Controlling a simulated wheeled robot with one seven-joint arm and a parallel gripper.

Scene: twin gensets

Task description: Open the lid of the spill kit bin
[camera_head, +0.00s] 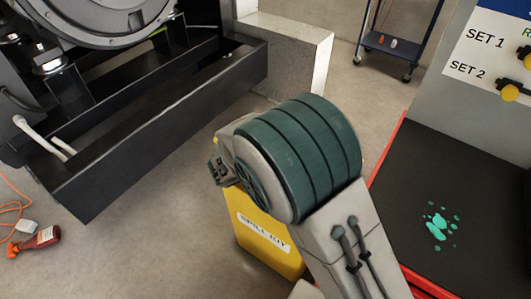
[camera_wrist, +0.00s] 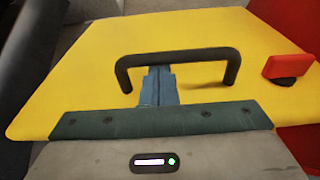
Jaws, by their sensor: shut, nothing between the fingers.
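The yellow spill kit bin (camera_head: 262,241) stands on the floor in the head view, its label facing forward. My arm hides its upper part and lid there. In the wrist view the yellow lid (camera_wrist: 85,85) fills much of the picture, with a black arched handle (camera_wrist: 185,54) on it. A red latch-like piece (camera_wrist: 289,67) sits at its right. My gripper (camera_wrist: 158,72) is shut and empty, its fingertips at the left half of the handle bar. The bar passes across the fingertips; I cannot tell whether they touch it. Whether the lid is fully closed is not clear.
A black genset frame (camera_head: 150,135) stands at left. A red-edged black surface (camera_head: 440,190) with a green spill lies at right, near a labelled panel (camera_head: 480,50). A brown-red bottle (camera_head: 38,239) and orange cord (camera_head: 10,208) lie on the left floor. A trolley (camera_head: 398,45) stands behind.

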